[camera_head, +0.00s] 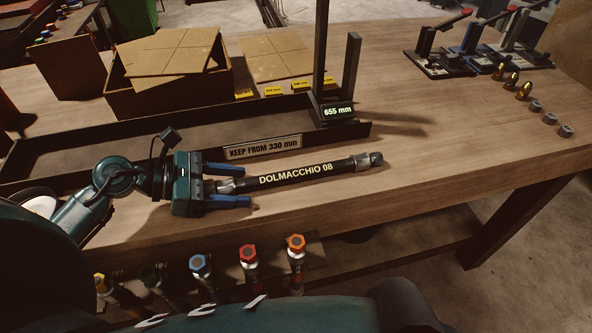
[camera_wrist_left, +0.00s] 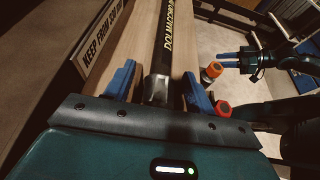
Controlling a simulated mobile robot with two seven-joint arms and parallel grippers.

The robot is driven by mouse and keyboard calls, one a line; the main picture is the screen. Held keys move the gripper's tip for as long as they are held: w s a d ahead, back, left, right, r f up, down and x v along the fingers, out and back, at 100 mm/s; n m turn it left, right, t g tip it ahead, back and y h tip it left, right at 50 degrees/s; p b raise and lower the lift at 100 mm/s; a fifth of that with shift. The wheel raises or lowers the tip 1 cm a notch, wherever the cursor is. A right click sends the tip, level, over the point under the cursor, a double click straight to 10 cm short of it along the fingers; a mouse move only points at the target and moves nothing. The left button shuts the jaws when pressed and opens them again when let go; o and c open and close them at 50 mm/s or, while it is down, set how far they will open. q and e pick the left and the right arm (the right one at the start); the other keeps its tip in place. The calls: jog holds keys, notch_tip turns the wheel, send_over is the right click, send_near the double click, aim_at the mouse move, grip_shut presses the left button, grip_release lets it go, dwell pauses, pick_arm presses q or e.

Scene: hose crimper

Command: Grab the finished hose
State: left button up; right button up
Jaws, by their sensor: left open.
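The finished hose (camera_head: 297,174) is black with the marking "DOLMACCHIO 08" and a metal fitting at each end. It lies on the wooden bench in front of the long tray. My left gripper (camera_head: 244,186) is open at the hose's left end, with one blue finger on each side of that fitting. In the left wrist view the hose (camera_wrist_left: 168,40) runs away from between the fingers of the left gripper (camera_wrist_left: 158,82), with gaps on both sides. My right gripper (camera_wrist_left: 230,60) shows small at the right of the wrist view, away from the hose; its opening is unclear.
A post carries a "655 mm" display (camera_head: 338,112). A cardboard box (camera_head: 165,103) stands behind. Loose fittings (camera_head: 549,118) lie at right. Several colour-capped tools (camera_head: 248,265) stand below the front edge. Bench right of the hose is clear.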

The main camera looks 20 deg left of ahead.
pick_arm(q)
jog(key=shift+c, duration=0.5)
jog(key=shift+r, duration=0.1)
grip_shut()
